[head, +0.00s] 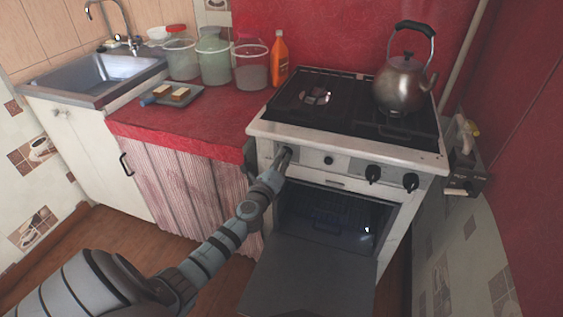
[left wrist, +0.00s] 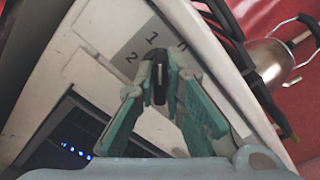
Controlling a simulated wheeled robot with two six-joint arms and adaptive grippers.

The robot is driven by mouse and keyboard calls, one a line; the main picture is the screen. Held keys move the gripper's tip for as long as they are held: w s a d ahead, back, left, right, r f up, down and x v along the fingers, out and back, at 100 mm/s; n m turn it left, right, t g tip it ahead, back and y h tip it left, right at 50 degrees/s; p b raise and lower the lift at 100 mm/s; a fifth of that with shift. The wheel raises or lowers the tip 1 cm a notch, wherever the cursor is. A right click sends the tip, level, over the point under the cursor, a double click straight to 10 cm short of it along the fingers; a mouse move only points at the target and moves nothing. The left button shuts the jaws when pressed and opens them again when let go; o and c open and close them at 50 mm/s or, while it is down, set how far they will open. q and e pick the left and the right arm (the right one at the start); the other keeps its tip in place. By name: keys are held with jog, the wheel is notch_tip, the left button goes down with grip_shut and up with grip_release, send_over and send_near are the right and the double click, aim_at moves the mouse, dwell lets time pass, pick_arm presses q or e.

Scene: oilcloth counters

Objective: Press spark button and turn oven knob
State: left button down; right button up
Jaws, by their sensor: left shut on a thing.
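My left gripper (head: 285,157) reaches the left end of the stove's front panel. Its fingers are shut on a black knob (left wrist: 159,84), which I take for the oven knob. In the left wrist view the gripper (left wrist: 160,88) has one finger on each side of the knob, and the panel behind carries the marks 1 and 2. A small dark round button (head: 328,160), likely the spark button, sits right of the gripper, untouched. Two black knobs (head: 373,174) (head: 410,181) are farther right. My right gripper is not in view.
The oven door (head: 310,276) hangs open below the panel. Small blue lights (left wrist: 76,149) glow in the dark oven. A kettle (head: 402,86) stands on the stove top. Left on the red counter (head: 205,120) are jars, an orange bottle (head: 279,59) and a tray (head: 190,96).

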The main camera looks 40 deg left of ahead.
pick_arm(q)
jog(key=shift+n+b, duration=0.35)
jog(key=shift+n, duration=0.85)
jog(key=c, duration=1.7)
grip_release()
jog(key=v, duration=1.2)
